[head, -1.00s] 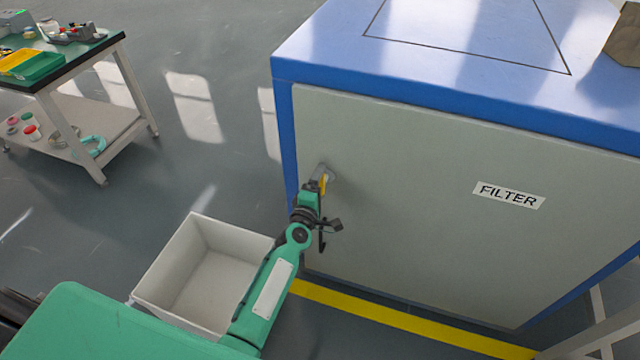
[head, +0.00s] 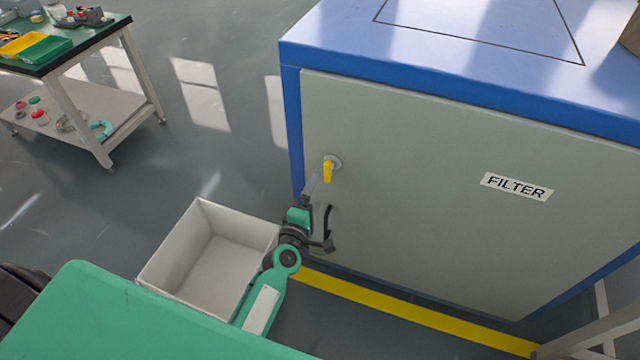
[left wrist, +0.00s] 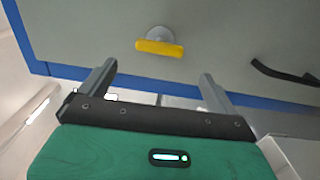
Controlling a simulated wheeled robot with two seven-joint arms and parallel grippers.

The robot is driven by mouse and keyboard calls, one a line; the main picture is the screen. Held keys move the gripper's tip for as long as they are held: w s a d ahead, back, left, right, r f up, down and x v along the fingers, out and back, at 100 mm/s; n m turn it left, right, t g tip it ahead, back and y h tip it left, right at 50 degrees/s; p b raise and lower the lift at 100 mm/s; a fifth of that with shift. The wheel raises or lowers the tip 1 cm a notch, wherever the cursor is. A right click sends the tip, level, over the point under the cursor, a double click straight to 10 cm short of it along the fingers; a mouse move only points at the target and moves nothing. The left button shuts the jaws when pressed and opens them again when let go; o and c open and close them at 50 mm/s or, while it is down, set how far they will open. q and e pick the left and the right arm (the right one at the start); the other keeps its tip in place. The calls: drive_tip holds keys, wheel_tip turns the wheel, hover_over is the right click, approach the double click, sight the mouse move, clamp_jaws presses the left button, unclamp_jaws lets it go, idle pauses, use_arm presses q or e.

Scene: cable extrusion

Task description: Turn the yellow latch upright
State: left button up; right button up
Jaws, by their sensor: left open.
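The yellow latch (head: 328,172) sits on a round grey mount near the left edge of the grey cabinet door (head: 420,190). It stands upright along the door in the head view. The left wrist view, turned sideways to the door, shows the latch (left wrist: 160,48) lying across the picture. My left gripper (head: 309,188) is just below and left of the latch, apart from it. In the left wrist view its two fingers (left wrist: 158,72) are spread with nothing between them. My right gripper is not in view.
A black door handle (left wrist: 285,72) is below the latch on the door, partly behind my gripper in the head view. An open white bin (head: 190,255) stands on the floor left of the cabinet. A cart (head: 100,110) with trays is at the upper left.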

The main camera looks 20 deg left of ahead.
use_arm(q)
drive_tip(key=shift+s, duration=2.05)
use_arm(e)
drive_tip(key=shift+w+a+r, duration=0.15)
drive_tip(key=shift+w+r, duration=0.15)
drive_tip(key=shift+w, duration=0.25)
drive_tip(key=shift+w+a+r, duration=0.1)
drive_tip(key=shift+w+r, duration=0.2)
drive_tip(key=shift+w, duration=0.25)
use_arm(q)
drive_tip(key=shift+a, duration=0.1)
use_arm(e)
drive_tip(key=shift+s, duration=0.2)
